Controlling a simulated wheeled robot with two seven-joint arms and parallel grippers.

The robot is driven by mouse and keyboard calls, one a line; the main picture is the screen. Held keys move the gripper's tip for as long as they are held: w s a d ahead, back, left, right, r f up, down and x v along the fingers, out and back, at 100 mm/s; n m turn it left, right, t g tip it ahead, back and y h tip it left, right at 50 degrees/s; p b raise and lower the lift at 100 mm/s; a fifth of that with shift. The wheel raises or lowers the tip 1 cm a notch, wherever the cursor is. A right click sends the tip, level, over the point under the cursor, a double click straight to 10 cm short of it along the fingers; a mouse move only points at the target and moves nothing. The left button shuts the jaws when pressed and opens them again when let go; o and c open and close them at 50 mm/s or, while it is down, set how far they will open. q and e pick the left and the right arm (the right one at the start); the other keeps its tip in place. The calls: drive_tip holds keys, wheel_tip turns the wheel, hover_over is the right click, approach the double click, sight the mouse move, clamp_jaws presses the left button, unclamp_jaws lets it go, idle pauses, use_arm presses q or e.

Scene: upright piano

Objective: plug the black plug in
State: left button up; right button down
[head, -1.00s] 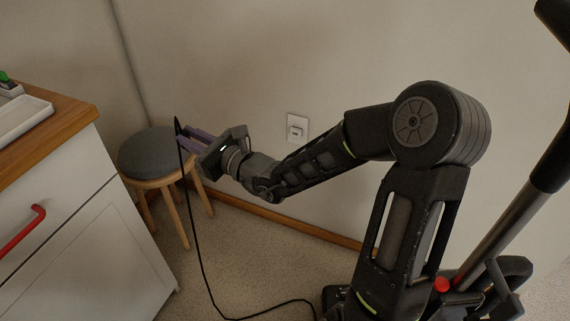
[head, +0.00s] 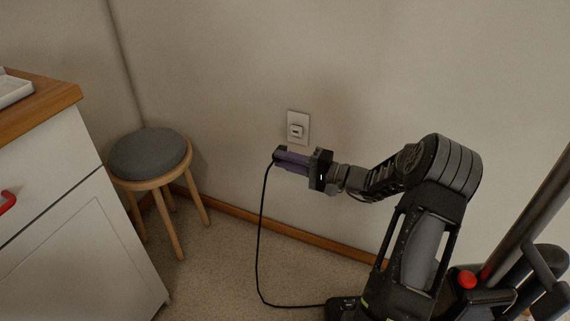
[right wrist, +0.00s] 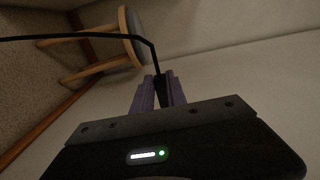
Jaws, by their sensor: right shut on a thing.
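My right gripper (head: 280,158) is shut on the black plug (head: 276,153), which shows as a small dark shape at the purple fingertips. In the right wrist view the plug (right wrist: 160,88) sits between the purple fingers, and its black cable (right wrist: 110,39) runs off to the left. In the head view the cable (head: 259,235) hangs to the floor and runs right towards my base. The wall socket (head: 298,128), a white plate, is on the wall just above and right of the fingertips in the picture. The plug is apart from it. My left gripper is out of view.
A round stool (head: 150,154) with a grey cushion stands left of the gripper by the wall. A white cabinet (head: 75,230) with a wooden top and red handle is at far left. The wall around the socket is bare.

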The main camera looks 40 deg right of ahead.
drive_tip(key=shift+d, duration=0.1)
idle(0.4)
drive_tip(key=shift+w+d+b, duration=0.4)
drive_tip(key=shift+w+d, duration=0.05)
drive_tip(key=shift+d, duration=0.4)
drive_tip(key=shift+w+d+b, duration=0.4)
drive_tip(key=shift+d, duration=0.4)
drive_tip(key=shift+w+d+b, duration=0.4)
drive_tip(key=shift+w+d, duration=0.05)
drive_tip(key=shift+d, duration=0.4)
drive_tip(key=shift+b, duration=0.45)
drive_tip(key=shift+w+d+b, duration=0.35)
drive_tip(key=shift+w+d, duration=0.05)
drive_tip(key=shift+d, duration=0.4)
idle(0.5)
drive_tip(key=shift+b, duration=0.45)
idle(1.5)
drive_tip(key=shift+w+d, duration=0.2)
drive_tip(key=shift+d, duration=0.15)
idle(0.7)
